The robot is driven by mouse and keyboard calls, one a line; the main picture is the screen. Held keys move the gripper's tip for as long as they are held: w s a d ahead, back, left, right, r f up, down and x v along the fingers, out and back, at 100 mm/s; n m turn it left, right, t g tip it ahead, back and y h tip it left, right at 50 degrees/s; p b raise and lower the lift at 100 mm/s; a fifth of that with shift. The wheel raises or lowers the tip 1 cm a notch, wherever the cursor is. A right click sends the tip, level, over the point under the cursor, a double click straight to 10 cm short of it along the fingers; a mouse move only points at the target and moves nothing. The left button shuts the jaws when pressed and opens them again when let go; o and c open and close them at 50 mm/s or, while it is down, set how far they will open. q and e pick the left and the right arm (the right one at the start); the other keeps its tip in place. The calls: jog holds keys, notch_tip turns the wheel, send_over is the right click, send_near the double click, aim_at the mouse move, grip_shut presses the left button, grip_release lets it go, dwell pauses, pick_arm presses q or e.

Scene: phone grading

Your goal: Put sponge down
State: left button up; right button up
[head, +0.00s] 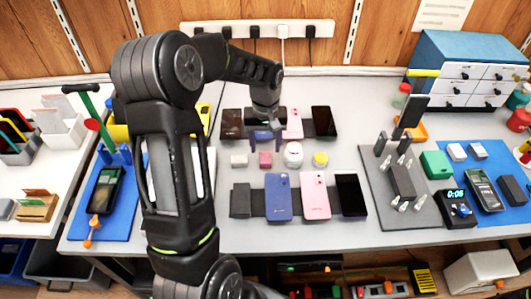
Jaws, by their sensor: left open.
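My left gripper (265,141) points down over the middle of the white table, with its jaws open. A small dark pink block (265,160), which may be the sponge, lies on the table just below the fingertips. No block shows between the fingers. I cannot tell for certain which piece is the sponge. My right gripper is not in view.
Behind the gripper lies a row of phones, with a black phone (324,121) at its right end. In front lie a blue phone (281,196), a pink phone (314,195) and a black one (350,194). A grey mat (424,217) with tools is at right. The table's front strip is clear.

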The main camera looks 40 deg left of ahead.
aim_at(265, 158)
pick_arm(q)
notch_tip(265, 158, up, 7)
dwell(1.1)
